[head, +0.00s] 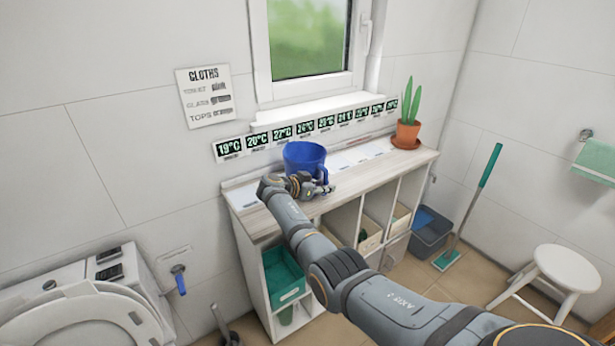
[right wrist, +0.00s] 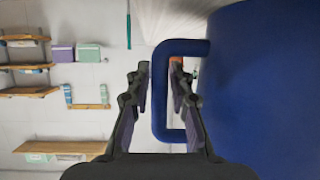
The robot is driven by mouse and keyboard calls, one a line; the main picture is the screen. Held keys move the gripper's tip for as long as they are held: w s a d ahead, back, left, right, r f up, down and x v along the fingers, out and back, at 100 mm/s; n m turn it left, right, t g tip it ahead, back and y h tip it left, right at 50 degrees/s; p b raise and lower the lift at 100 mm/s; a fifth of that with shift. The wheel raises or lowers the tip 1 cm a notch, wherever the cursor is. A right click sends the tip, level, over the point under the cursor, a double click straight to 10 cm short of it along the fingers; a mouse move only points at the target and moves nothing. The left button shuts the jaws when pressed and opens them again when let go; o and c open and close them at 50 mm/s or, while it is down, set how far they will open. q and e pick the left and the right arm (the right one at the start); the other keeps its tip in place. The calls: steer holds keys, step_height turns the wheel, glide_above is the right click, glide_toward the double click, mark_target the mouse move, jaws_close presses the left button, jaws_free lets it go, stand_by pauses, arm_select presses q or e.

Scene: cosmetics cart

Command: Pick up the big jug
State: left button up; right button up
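The big jug (head: 305,158) is blue and stands upright on top of the wooden shelf unit, below the window. It also fills the right side of the right wrist view (right wrist: 255,90), with its squared handle (right wrist: 182,47) facing my gripper. My right gripper (right wrist: 160,68) has its two fingers apart, one on each side of the handle's upright bar. A narrow gap seems to show beside the bar; firm contact is not visible. In the head view the right gripper (head: 320,188) is at the jug's near side and hides its lower part. My left gripper is not in view.
A potted cactus (head: 408,130) stands at the right end of the shelf unit (head: 365,185). A row of temperature labels (head: 310,125) runs along the wall behind the jug. A white stool (head: 555,270) and a dark bin (head: 430,232) stand on the floor at right.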

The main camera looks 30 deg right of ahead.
jaws_close()
steer(key=shift+r, duration=0.15)
steer(key=shift+w+d+r+b, duration=0.1)
steer(key=shift+r+b, duration=0.2)
steer(key=shift+r, duration=0.4)
steer(key=s+d+r+b, duration=0.2)
steer(key=s+r, duration=0.9)
steer(key=s, duration=0.2)
steer(key=shift+s+d+r, duration=0.15)
steer(key=shift+s+d, duration=0.2)
steer(key=shift+d, duration=0.05)
